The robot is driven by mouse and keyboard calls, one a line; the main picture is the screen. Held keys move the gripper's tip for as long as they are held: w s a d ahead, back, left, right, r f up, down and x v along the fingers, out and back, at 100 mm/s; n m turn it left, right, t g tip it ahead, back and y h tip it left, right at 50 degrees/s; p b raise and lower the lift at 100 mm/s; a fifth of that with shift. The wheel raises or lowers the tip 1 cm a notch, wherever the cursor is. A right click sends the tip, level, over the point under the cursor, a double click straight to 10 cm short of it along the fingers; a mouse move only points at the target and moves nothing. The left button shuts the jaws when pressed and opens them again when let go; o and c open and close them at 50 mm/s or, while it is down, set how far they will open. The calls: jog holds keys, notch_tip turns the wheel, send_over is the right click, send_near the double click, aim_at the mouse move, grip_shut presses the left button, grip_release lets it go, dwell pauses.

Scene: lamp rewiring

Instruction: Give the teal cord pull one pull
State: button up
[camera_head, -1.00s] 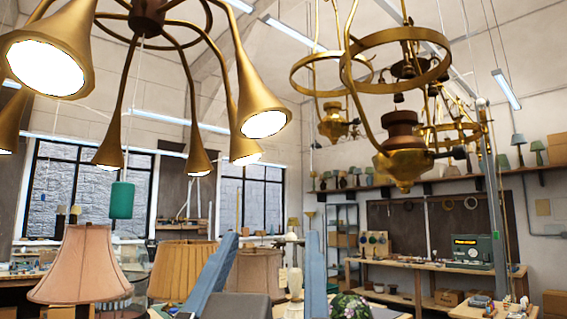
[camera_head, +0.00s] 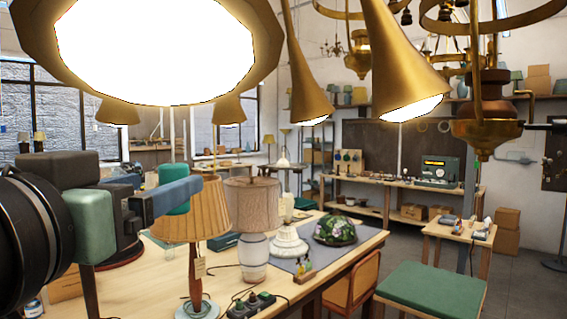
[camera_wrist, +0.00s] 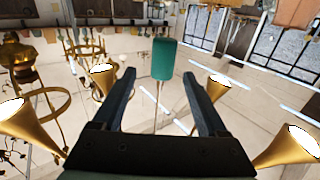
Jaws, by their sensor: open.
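The teal cord pull (camera_head: 174,174) is a small upright cylinder hanging from a thin cord under the brass chandelier (camera_head: 407,75). In the head view, my gripper (camera_head: 192,188) reaches in from the left, and a blue-grey finger overlaps the pull, covering its middle. In the wrist view, the pull (camera_wrist: 163,60) shows around the level of the fingertips of my gripper (camera_wrist: 158,74), between them sideways and nearer the right one. The cord runs down the picture there. Gaps show on both sides of the pull. My jaws are open; I see no contact.
Brass lamp cones hang close overhead, with another brass fixture (camera_head: 485,115) at right. Below are a pleated lamp (camera_head: 190,215), a pale-shaded lamp (camera_head: 252,205) and a floral dome (camera_head: 335,229) on the workbench (camera_head: 130,285). A green stool (camera_head: 430,290) stands right.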

aim_at(183, 173)
jog(key=w+p, duration=0.3)
jog(key=w, duration=0.4)
jog(key=shift+w+r, duration=0.1)
jog(key=shift+r, duration=0.05)
jog(key=shift+w, duration=0.55)
grip_shut()
